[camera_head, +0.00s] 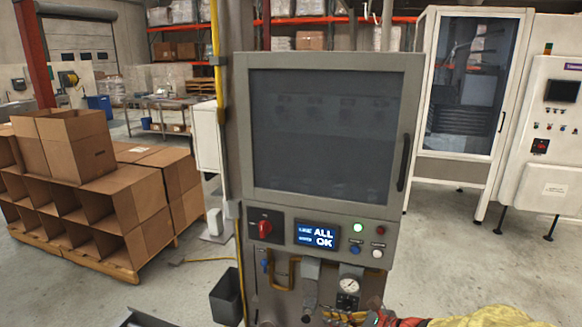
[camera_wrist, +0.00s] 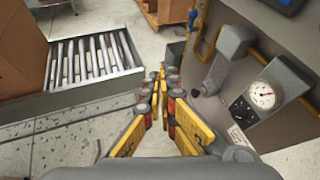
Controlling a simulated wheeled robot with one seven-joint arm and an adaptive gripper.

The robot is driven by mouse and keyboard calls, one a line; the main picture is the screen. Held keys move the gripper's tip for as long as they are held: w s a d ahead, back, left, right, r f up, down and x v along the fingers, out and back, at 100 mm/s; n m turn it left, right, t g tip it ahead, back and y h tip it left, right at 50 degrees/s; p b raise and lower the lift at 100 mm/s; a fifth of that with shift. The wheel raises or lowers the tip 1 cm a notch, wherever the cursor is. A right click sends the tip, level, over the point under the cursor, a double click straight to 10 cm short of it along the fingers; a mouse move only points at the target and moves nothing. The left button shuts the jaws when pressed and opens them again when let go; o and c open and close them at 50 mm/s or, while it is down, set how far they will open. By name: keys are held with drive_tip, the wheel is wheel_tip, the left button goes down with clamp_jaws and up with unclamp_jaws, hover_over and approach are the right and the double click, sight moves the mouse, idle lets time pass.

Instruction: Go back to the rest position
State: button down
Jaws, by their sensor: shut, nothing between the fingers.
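My gripper (camera_wrist: 162,88) shows in the wrist view as yellow and red fingers brought together, shut and empty. It is in front of the lower part of a grey machine cabinet (camera_head: 240,130), with the cabinet's panel and round gauge (camera_wrist: 262,95) to its right. In the head view, part of my arm shows at the bottom right, in front of the floor and below the gauge (camera_head: 349,286). The cabinet's dark window door is closed, and its screen (camera_head: 317,236) reads "ALL OK".
A roller conveyor (camera_wrist: 95,60) lies left of my gripper, with a cardboard box (camera_wrist: 22,45) on it. Stacked cardboard boxes (camera_head: 100,190) fill the left. A dark bin (camera_head: 227,296) stands beside the cabinet. A white machine (camera_head: 545,130) stands at right. Open floor lies between.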

drive_tip(key=s+d+r+n+g+h, duration=0.2)
drive_tip(key=s+n+g+h, duration=0.1)
drive_tip(key=s+n, duration=0.8)
drive_tip(key=s+d+r+n+g+h, duration=0.1)
drive_tip(key=s+d+n+g+h, duration=0.15)
drive_tip(key=s+n, duration=0.8)
drive_tip(key=s+d+r+n+t+h, duration=0.2)
drive_tip(key=s+r, duration=0.4)
drive_tip(key=r, duration=0.4)
drive_tip(key=shift+s+d+n+t+h, duration=0.2)
drive_tip(key=shift+d+n+t+h, duration=0.2)
drive_tip(key=shift+n+h, duration=0.5)
